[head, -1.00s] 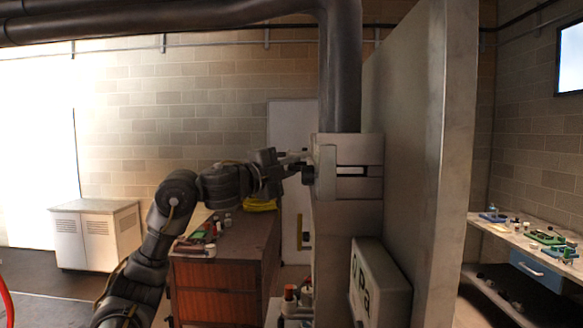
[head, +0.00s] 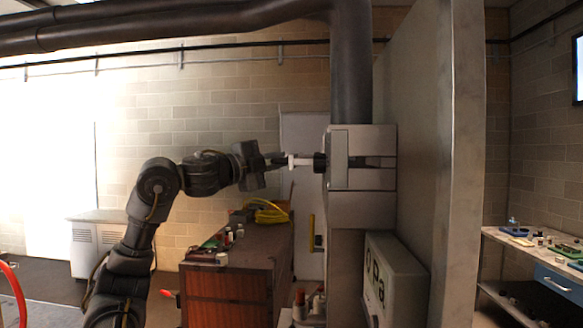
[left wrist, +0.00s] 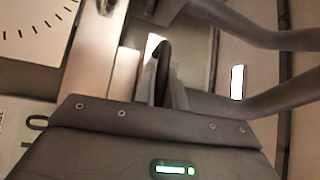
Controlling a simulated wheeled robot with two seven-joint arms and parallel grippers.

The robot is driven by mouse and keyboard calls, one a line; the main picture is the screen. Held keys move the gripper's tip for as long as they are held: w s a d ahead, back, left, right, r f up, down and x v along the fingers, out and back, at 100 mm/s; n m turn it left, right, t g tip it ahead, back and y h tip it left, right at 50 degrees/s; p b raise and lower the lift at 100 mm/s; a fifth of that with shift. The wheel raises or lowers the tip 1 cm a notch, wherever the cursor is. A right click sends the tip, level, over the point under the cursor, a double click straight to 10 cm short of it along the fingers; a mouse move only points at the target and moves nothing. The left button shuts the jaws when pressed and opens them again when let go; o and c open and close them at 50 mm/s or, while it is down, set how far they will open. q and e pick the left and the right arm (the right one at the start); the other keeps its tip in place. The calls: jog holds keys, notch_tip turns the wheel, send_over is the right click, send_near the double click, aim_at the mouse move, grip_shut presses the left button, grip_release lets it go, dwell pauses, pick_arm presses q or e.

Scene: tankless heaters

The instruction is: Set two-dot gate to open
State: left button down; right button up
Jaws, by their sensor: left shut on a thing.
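A grey metal gate housing (head: 361,205) sits on the dark vertical duct, right of centre in the head view. Its front has a dark horizontal slot. A black knob-like part (head: 320,162) sticks out of its left side, with a short pale handle piece (head: 301,161) running left from it. My left gripper (head: 284,160) is shut on the outer end of this handle, apart from the housing. The wrist view shows a dark curved part (left wrist: 164,62) in front of the gripper body. I cannot make out any dot marks. My right gripper is not in view.
A dark pipe (head: 200,28) runs overhead into the duct (head: 350,75). A tall grey panel (head: 450,160) stands right of the housing, with a lettered pale box (head: 396,280) below. A wooden cabinet (head: 232,295) with yellow cable (head: 268,212) stands behind my left arm.

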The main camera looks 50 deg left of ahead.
pick_arm(q)
jog(key=c, duration=1.5)
grip_release()
jog(key=shift+o, duration=0.2)
jog(key=s+f+b, duration=0.1)
jog(key=s+b, duration=0.5)
jog(key=s, duration=0.4)
jog(key=shift+s+d+f, duration=0.15)
jog(key=shift+s+f, duration=0.1)
jog(key=shift+s, duration=0.1)
